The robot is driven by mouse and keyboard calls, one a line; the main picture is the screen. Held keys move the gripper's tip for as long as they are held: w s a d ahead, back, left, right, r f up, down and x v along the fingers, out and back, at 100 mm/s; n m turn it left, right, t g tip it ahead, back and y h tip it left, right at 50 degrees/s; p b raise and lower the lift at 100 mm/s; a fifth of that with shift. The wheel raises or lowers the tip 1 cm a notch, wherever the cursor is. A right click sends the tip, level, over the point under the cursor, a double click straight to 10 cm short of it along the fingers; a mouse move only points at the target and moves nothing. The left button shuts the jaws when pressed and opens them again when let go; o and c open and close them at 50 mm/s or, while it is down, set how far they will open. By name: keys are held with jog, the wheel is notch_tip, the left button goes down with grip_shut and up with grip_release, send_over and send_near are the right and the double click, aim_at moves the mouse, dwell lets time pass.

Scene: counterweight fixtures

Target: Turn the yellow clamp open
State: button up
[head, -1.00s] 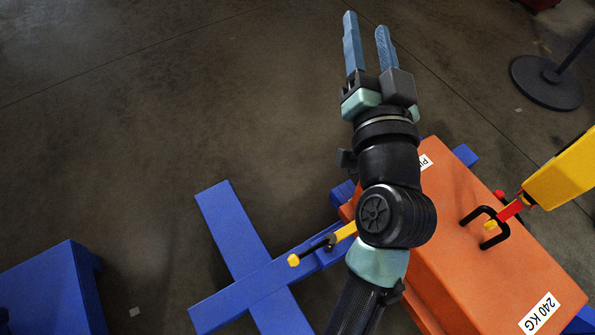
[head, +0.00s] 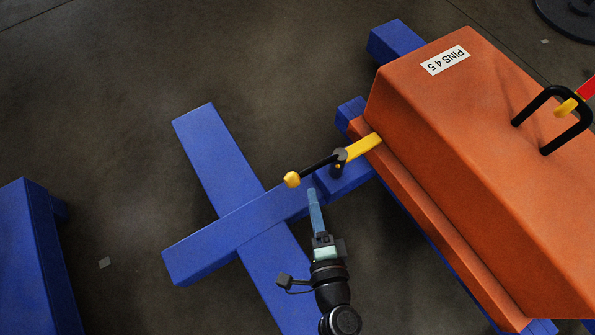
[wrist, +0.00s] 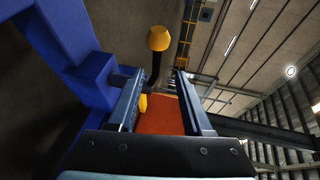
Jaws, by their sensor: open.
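The yellow clamp (head: 362,148) sits on the blue frame with its yellow bar lying against the lower edge of the orange weight. Its black handle ends in a yellow knob (head: 292,180) pointing left, away from the weight. My gripper (head: 312,193) is just below the handle in the head view, seen edge-on. In the wrist view my gripper (wrist: 160,74) is open, and the black handle with the yellow knob (wrist: 158,38) shows between and beyond the fingertips. A bit of yellow bar (wrist: 143,103) shows beside the left finger. I cannot tell whether the fingers touch the handle.
The orange weight (head: 470,130) with a black lifting handle (head: 550,120) fills the right. A blue cross-shaped frame (head: 215,150) lies under the clamp. Another blue block (head: 35,260) stands at far left. Dark floor is open at upper left.

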jog(key=b+x, duration=0.2)
jog(key=x, duration=1)
jog(key=shift+w+f+b, duration=0.3)
jog(key=shift+f, duration=0.1)
jog(key=shift+a, duration=0.1)
jog(key=shift+c, duration=0.3)
grip_shut()
dwell(0.5)
